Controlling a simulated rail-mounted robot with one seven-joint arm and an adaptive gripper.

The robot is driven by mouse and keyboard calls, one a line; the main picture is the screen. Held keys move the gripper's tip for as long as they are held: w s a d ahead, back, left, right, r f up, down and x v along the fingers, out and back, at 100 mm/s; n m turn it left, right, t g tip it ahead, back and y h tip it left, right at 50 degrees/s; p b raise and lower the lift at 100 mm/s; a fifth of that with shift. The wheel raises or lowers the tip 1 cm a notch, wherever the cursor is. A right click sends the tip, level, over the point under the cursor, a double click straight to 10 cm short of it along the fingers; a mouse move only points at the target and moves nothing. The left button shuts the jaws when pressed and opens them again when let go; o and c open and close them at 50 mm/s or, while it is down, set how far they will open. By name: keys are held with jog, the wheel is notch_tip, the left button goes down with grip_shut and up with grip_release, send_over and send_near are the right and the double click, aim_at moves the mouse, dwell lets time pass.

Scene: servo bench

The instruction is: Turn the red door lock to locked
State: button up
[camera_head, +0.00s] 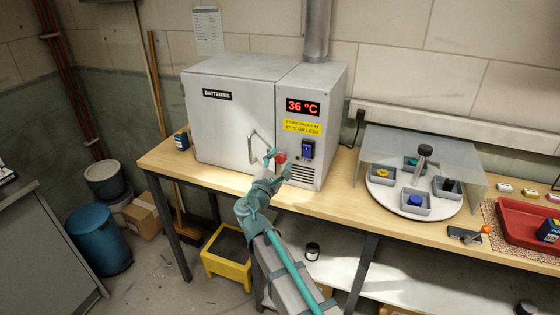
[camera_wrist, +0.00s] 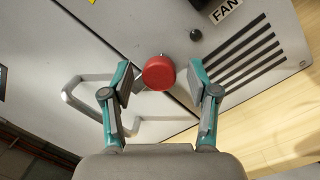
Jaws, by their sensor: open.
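The red door lock (camera_head: 280,157) is a round red knob on the front of the grey battery cabinet (camera_head: 233,120), just right of the door handle (camera_head: 256,150). In the wrist view the red knob (camera_wrist: 159,73) sits between my gripper's two teal fingers, with a visible gap on each side. A small grey pin shows at its upper right edge. My gripper (camera_head: 278,163) is open in front of the cabinet; it also shows open in the wrist view (camera_wrist: 160,82). The wrist partly covers the door's lower edge in the head view.
The metal loop handle (camera_wrist: 90,105) lies close to the left finger. A vent grille (camera_wrist: 240,58) and a blue switch (camera_head: 308,149) are right of the knob. A glass-shielded turntable (camera_head: 412,208) and a red tray (camera_head: 510,220) stand farther right on the bench.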

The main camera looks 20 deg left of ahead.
jog(key=s+f, duration=0.1)
jog(key=s, duration=1)
jog(key=shift+a+f, duration=0.15)
jog(key=shift+s, duration=0.1)
jog(key=s+d+f+m+g+h, duration=0.1)
jog(key=s+d+f+m+g, duration=0.2)
jog(key=d+f+m+g, duration=0.7)
jog(key=s+d+f+h, duration=0.25)
jog(key=d+f, duration=0.35)
jog(key=f, duration=0.9)
jog(key=s+d+f+m+g+h, duration=0.1)
jog(key=s+d+f+m+g, duration=0.35)
jog(key=d+f, duration=0.6)
jog(key=s+d+f+m+g+y, duration=0.1)
jog(key=s+d+f+m+g, duration=0.3)
jog(key=s, duration=0.5)
jog(key=s+d+f+m+g+y, duration=0.2)
jog(key=s+d+f+m+g, duration=0.1)
jog(key=s+d+f, duration=0.4)
jog(key=s+d+f+m+g+y, duration=0.2)
jog(key=s+d+f+m+g, duration=0.2)
jog(key=s+f, duration=0.5)
jog(key=s+d+m, duration=0.1)
jog(key=s+d, duration=0.1)
jog(key=s, duration=0.1)
jog(key=shift+d+g, duration=0.2)
jog(key=shift+g, duration=0.15)
